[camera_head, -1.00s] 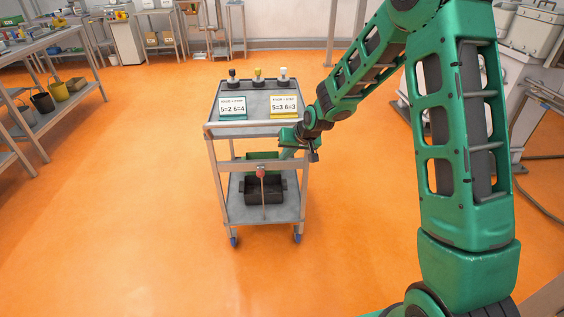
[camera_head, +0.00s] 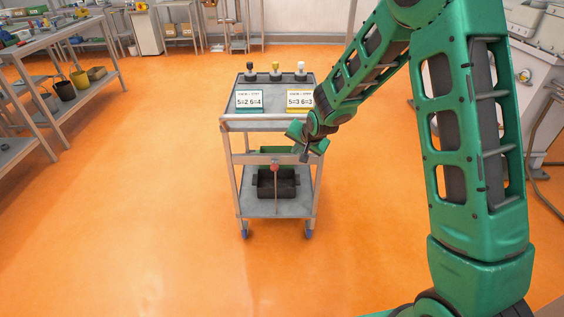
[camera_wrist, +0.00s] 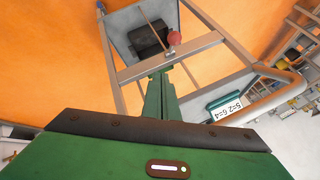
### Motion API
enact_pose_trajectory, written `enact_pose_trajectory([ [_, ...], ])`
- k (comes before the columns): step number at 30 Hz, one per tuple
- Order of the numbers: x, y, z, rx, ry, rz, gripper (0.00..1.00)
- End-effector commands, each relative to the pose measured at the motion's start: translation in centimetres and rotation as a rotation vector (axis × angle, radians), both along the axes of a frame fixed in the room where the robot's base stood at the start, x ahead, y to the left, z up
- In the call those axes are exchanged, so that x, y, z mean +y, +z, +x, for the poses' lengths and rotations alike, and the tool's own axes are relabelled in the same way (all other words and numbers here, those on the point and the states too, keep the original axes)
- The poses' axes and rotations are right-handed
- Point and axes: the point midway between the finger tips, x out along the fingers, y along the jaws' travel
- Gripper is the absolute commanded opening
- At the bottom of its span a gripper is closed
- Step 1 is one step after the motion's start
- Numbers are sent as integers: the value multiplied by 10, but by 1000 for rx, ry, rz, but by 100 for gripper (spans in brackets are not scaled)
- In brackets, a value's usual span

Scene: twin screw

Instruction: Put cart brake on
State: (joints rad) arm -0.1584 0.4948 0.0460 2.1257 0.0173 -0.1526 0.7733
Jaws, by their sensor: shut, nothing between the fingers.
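The cart (camera_head: 270,207) is a grey metal two-shelf trolley standing on the orange floor, with blue casters at its foot. Its brake lever is a thin upright rod with a red knob (camera_head: 275,167) at the near side, below the crossbar. The red knob also shows in the wrist view (camera_wrist: 174,38), beyond the crossbar. My gripper (camera_wrist: 158,82) is shut and empty, with its fingers close to the crossbar and short of the knob. In the head view my wrist is at the cart's near right side; its fingertips are hard to make out.
On the cart's top shelf stand two cards (camera_head: 249,100) and (camera_head: 299,100) and a dark rack (camera_head: 276,79) with coloured-topped pieces. A dark bin (camera_head: 276,184) sits on the lower shelf. Shelving (camera_head: 60,50) stands at left. The floor left of the cart is clear.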

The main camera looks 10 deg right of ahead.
Motion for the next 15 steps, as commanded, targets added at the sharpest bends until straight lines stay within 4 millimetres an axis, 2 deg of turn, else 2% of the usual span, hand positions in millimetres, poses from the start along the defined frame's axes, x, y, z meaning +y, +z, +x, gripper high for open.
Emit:
enact_pose_trajectory([
  [6,7,3,2,-28,-156,80,0],
  [15,8,4,3,-40,-211,112,0],
])
